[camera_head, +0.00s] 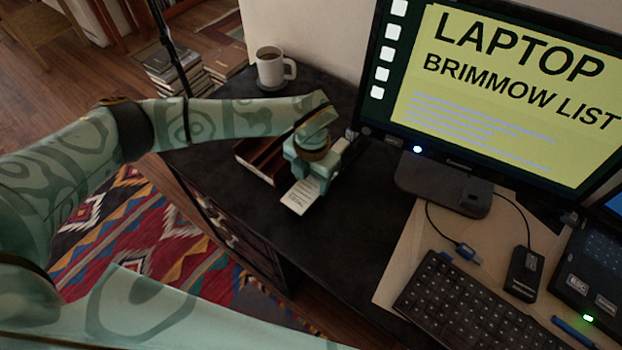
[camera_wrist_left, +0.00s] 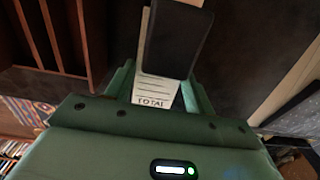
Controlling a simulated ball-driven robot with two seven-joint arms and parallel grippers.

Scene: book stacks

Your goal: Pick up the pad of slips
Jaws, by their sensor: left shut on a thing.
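The pad of slips (camera_head: 300,197) is white with printed lines and sits at the dark desk's left part, below my left gripper (camera_head: 312,181). In the left wrist view the pad (camera_wrist_left: 157,92) shows lines and the word "TOTAL" between the two green fingers. My left gripper (camera_wrist_left: 158,88) is shut on it. A black flat piece (camera_wrist_left: 180,40) covers part of the pad in that view; I cannot tell whether it belongs to it. Whether the pad is clear of the desk is hard to tell. My right gripper is out of view.
A brown slotted wooden tray (camera_head: 258,160) stands just left of the gripper. A white mug (camera_head: 271,69) with dark drink is behind. The monitor (camera_head: 500,90), keyboard (camera_head: 462,305) and cables are on the right. Bare desk (camera_head: 335,240) lies in front.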

